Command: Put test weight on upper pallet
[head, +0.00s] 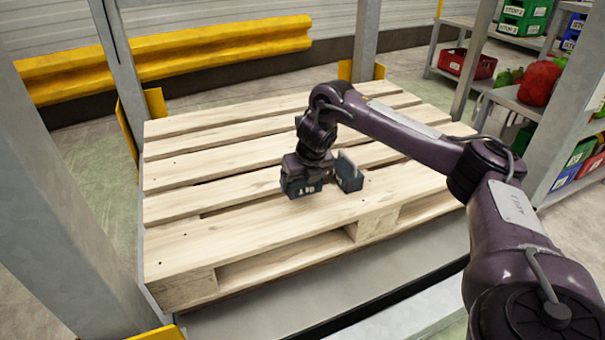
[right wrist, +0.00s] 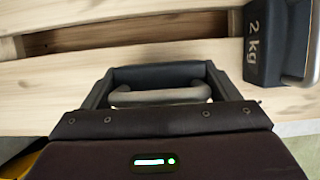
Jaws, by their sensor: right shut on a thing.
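My right gripper (head: 306,170) is over the front middle of the wooden pallet (head: 210,233). It is shut on a dark blue-grey test weight (head: 300,188) with a pale marking. In the right wrist view, a grey handle (right wrist: 160,96) shows between the fingers; most of the weight's body is hidden. The held weight is at the top boards; I cannot tell whether it touches them. A second dark weight (head: 349,176) with a pale metal handle stands just right of it. In the right wrist view, this second weight (right wrist: 264,45) reads "2 kg". My left gripper is not seen.
Grey metal posts (head: 122,75) stand around the pallet. A yellow guard rail (head: 210,48) runs behind it. Shelves with bins, including a red bin (head: 468,65), are at the right. The pallet's left and back boards are clear.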

